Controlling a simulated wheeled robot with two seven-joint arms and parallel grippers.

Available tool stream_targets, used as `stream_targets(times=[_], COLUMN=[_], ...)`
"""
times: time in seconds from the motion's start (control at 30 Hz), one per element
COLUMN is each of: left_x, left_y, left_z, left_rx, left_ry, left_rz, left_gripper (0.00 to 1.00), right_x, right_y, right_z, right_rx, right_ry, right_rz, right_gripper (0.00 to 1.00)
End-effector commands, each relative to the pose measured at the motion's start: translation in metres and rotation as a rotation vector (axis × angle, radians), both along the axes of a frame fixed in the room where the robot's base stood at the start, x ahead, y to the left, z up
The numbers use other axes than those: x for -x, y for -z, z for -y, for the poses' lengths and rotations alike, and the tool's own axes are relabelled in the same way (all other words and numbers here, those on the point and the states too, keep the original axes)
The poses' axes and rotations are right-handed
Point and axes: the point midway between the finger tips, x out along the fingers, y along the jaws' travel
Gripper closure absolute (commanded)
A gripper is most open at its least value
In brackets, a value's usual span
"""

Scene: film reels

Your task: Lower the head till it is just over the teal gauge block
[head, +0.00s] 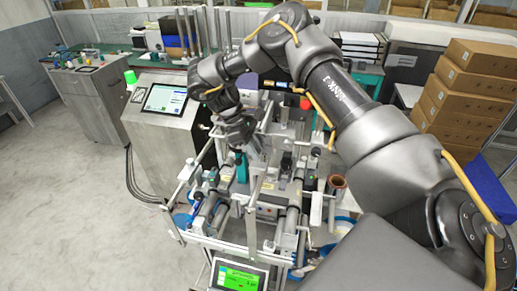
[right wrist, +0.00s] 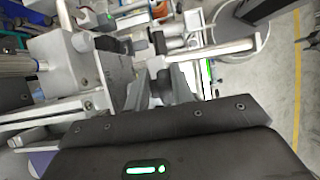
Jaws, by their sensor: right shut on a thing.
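My right gripper (head: 239,143) reaches down over the middle-left of the reel machine. In the right wrist view its fingers (right wrist: 172,85) are shut on a part that they mostly hide. This looks like part of the head, but its outline cannot be made out. A teal piece (head: 241,168), which looks like the gauge block, shows just below the gripper in the head view. The gap between it and the head cannot be judged. I cannot make out the teal piece in the right wrist view. My left gripper is not in view.
Rails, rollers and posts crowd the machine around my gripper. A cabinet with a touch screen (head: 166,99) stands at the left, and a green-lit display (head: 239,278) is at the front. A brown roll (head: 336,182) is at the right. Stacked cartons (head: 468,90) stand farther right. The left floor is clear.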

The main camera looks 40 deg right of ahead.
Motion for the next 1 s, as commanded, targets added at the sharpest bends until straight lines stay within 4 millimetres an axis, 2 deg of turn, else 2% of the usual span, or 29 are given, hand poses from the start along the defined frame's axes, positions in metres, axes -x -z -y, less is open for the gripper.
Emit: stream_targets(times=[0.03, 0.6, 0.63, 0.7, 1.0], left_x=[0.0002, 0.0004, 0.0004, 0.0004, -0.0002], left_y=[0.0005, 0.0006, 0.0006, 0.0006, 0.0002], left_z=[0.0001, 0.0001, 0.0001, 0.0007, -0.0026], left_rx=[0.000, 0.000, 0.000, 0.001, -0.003], left_ry=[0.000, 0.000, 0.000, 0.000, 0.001], left_rz=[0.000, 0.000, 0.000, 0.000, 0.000], left_gripper=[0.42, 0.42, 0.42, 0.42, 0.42], right_x=[-0.0019, -0.0015, -0.0015, -0.0015, 0.0012], right_y=[0.0024, 0.0028, 0.0028, 0.0025, 0.0013], right_z=[-0.0083, -0.0083, -0.0083, -0.0080, -0.0010], right_rx=[-0.020, -0.020, -0.021, -0.020, -0.013], right_ry=[-0.021, -0.020, -0.020, -0.020, -0.003], right_rz=[0.001, -0.001, -0.001, 0.000, 0.002], right_gripper=[0.99, 0.99, 0.74, 0.65, 0.63])
